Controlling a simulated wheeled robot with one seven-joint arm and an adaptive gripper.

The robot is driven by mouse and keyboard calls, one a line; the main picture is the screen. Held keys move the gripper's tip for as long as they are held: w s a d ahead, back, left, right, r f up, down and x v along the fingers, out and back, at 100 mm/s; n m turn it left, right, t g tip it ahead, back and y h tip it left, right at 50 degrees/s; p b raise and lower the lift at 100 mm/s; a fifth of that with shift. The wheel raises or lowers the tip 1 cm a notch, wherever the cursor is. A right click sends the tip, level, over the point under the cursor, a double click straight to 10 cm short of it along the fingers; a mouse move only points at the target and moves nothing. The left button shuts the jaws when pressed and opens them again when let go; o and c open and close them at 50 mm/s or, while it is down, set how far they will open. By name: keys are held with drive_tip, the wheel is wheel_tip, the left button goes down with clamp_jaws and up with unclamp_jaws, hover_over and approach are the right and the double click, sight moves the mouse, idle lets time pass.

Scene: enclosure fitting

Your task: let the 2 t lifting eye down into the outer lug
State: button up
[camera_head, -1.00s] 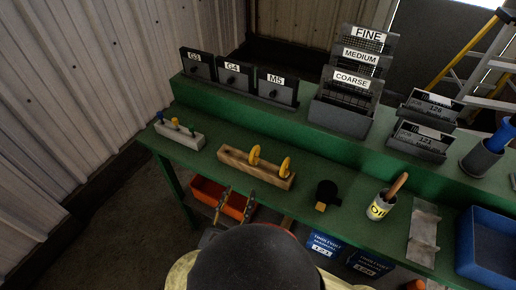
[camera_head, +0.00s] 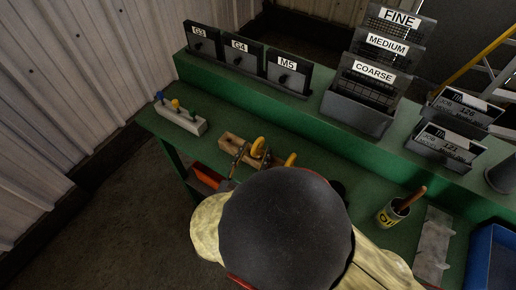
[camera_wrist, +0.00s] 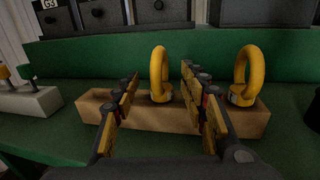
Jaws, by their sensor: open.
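Two yellow lifting eyes stand upright in a wooden block (camera_wrist: 140,117) on the green bench. The left eye (camera_wrist: 159,72) and the right eye (camera_wrist: 244,75) show in the wrist view; I cannot read a load mark on either. In the head view the left eye (camera_head: 258,147) shows beside my gripper (camera_head: 243,160), and the right eye (camera_head: 290,160) is partly hidden by my arm. My gripper (camera_wrist: 159,82) is open, with a finger on each side of the left eye and gaps on both sides. I cannot make out an outer lug.
A grey block with small coloured-topped pieces (camera_head: 180,118) stands left of the wooden block. Labelled boxes and a COARSE rack (camera_head: 360,103) line the raised shelf behind. An oil can (camera_head: 391,212), a metal plate (camera_head: 434,243) and a blue bin (camera_head: 492,262) are on the right.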

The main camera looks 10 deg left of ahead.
sight(261, 142)
drive_tip(key=shift+w+d+r+b, duration=0.1)
drive_tip(key=shift+w+d+b, duration=0.1)
drive_tip(key=shift+w, duration=0.55)
drive_tip(key=shift+w+d+r+b, duration=0.15)
drive_tip(key=shift+w+b, duration=0.1)
drive_tip(key=shift+w, duration=0.45)
drive_tip(key=shift+w+d+f+b, duration=0.1)
drive_tip(key=shift+w+d+b, duration=0.1)
drive_tip(key=shift+w, duration=0.55)
drive_tip(key=shift+r, duration=0.1)
drive_tip(key=shift+c, duration=0.3)
clamp_jaws()
drive_tip(key=shift+a, duration=0.1)
